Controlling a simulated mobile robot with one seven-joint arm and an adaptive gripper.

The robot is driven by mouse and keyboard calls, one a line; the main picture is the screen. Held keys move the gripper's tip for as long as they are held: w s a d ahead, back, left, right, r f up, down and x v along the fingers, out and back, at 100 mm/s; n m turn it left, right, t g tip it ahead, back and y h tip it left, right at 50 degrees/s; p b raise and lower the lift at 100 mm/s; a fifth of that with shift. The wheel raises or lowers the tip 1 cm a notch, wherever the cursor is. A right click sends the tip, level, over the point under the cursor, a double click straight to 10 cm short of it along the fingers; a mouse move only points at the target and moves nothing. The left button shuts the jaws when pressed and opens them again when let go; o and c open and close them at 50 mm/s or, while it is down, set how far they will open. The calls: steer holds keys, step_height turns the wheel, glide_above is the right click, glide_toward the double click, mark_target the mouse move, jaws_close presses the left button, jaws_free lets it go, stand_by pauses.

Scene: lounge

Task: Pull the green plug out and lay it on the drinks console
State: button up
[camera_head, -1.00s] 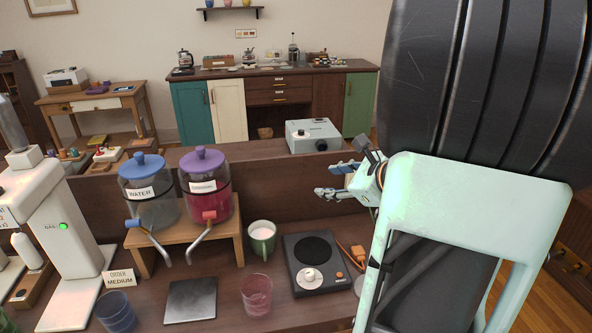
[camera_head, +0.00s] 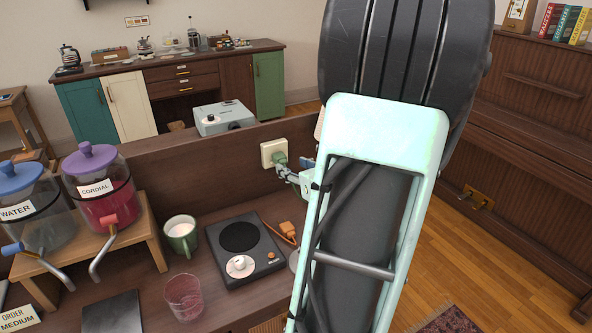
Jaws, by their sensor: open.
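The green plug (camera_head: 280,160) sits in a cream socket plate (camera_head: 268,152) on the raised wooden back of the drinks console (camera_head: 222,298). My gripper (camera_head: 295,169) is open, close beside the plug on its right. One grey fingertip reaches just below the plug and a blue part shows farther right. I cannot tell whether the fingers touch the plug. My arm hides the rest of the gripper and the console's right end.
A black hotplate (camera_head: 240,250) stands on the console below the socket, with an orange plug and cord (camera_head: 289,230) beside it. A grey projector (camera_head: 222,118) is behind the back panel.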

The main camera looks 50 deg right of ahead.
mark_target(284, 163)
steer(key=b+x, duration=0.2)
steer(key=x, duration=0.4)
steer(key=shift+w+f+b, duration=0.1)
steer(key=shift+f+b, duration=0.05)
steer(key=shift+b, duration=0.15)
steer(key=shift+w+d+f+b, duration=0.1)
steer(key=shift+w+d+b, duration=0.15)
steer(key=shift+w, duration=0.45)
steer(key=c, duration=0.8)
steer(key=o, duration=0.8)
